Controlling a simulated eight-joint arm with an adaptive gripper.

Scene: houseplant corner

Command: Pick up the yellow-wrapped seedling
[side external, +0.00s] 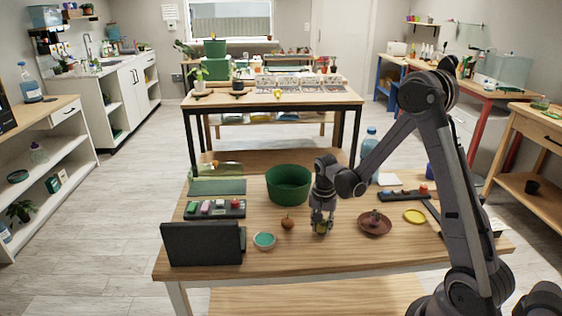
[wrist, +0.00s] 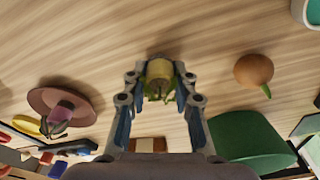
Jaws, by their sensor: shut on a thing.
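The yellow-wrapped seedling (wrist: 159,70) is between the two fingers of my gripper (wrist: 160,88) in the wrist view, with green leaves showing below the yellow wrap. My gripper is shut on it. In the side external view my gripper (side external: 321,222) points down at the table, between a brown onion-like bulb and a brown saucer. The seedling is small and mostly hidden by the fingers there. I cannot tell whether it touches the table.
The bulb (side external: 288,223) and a teal-filled bowl (side external: 264,240) are to the left. A green pot (side external: 289,184) stands behind. The brown saucer (side external: 374,229) holds a small purplish thing. A yellow disc (side external: 414,216) and a dark tray (side external: 402,194) are right. A black panel (side external: 202,243) stands front left.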

